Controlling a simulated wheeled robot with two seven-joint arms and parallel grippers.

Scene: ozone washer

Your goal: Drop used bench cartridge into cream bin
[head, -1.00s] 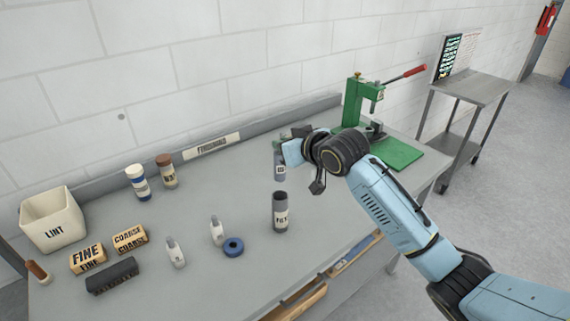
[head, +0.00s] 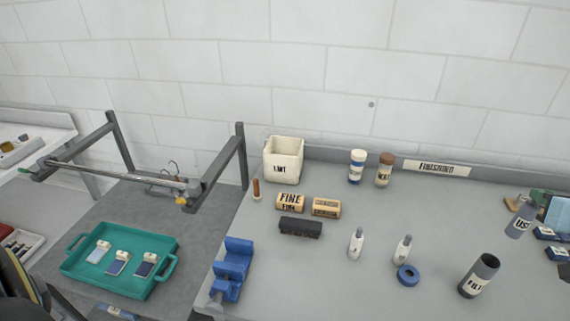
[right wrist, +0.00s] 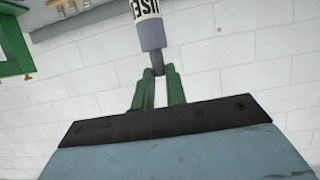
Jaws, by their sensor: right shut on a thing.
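The used cartridge (head: 519,221) is a grey cylinder with a white label, at the right edge of the head view. In the right wrist view the cartridge (right wrist: 150,30) shows its label and narrow end, which sits between the green fingertips of my right gripper (right wrist: 158,76). The right gripper is shut on it. In the head view only part of the light-blue right gripper (head: 536,208) shows. The cream bin (head: 284,170), marked LINT, stands at the back left of the bench, far left of the cartridge. My left gripper is not in view.
On the bench (head: 340,280) are two capped jars (head: 357,167), FINE and COARSE blocks (head: 290,203), a dark brush (head: 300,227), small white bottles (head: 402,249), a blue ring (head: 407,275) and a grey FILT cylinder (head: 479,276). A teal tray (head: 125,237) lies left.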

